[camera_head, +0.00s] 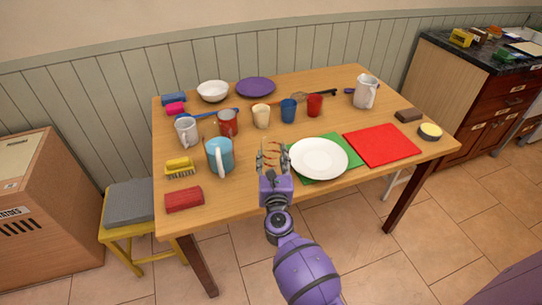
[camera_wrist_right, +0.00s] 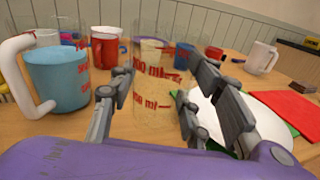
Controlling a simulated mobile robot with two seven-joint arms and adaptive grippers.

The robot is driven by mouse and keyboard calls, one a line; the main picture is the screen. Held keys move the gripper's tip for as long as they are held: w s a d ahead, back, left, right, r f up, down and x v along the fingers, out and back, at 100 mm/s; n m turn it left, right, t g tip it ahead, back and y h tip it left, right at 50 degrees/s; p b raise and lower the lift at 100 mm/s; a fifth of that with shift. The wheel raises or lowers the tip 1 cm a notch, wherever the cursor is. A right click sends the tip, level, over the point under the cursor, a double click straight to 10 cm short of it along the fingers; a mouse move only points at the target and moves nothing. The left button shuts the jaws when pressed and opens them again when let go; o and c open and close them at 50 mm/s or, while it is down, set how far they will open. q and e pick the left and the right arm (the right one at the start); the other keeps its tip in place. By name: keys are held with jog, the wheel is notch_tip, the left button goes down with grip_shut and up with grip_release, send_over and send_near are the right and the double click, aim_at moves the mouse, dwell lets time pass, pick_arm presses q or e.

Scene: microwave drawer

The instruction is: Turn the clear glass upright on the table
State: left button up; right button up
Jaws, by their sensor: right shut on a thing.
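The clear glass (camera_head: 271,152) with red measuring marks is near the table's front edge, left of the white plate. My right gripper (camera_head: 273,162) is around it. In the right wrist view the glass (camera_wrist_right: 152,88) stands between the two fingers of the gripper (camera_wrist_right: 147,105), which are shut on its sides. Its long axis looks about vertical. I cannot tell which end is its mouth, or whether its lower end touches the table. My left gripper is not in view.
The white plate (camera_head: 319,158) lies right of the glass, partly on a green mat (camera_head: 345,171). A blue measuring jug (camera_head: 219,155) stands to the left. Cream (camera_head: 261,117), blue (camera_head: 288,110) and red (camera_head: 315,105) cups stand behind. A red block (camera_head: 184,199) lies front left.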

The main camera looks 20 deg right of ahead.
notch_tip(320, 180, down, 2)
jog(key=shift+s+f+b, duration=0.1)
jog(key=shift+f+b, duration=0.15)
jog(key=shift+b, duration=0.45)
jog(key=shift+f+b, duration=0.7)
jog(key=shift+f, duration=0.15)
jog(key=shift+f+b, duration=0.8)
jog(key=shift+b, duration=0.1)
jog(key=shift+r, duration=0.1)
jog(key=o, duration=1.4)
jog(key=shift+o, duration=0.4)
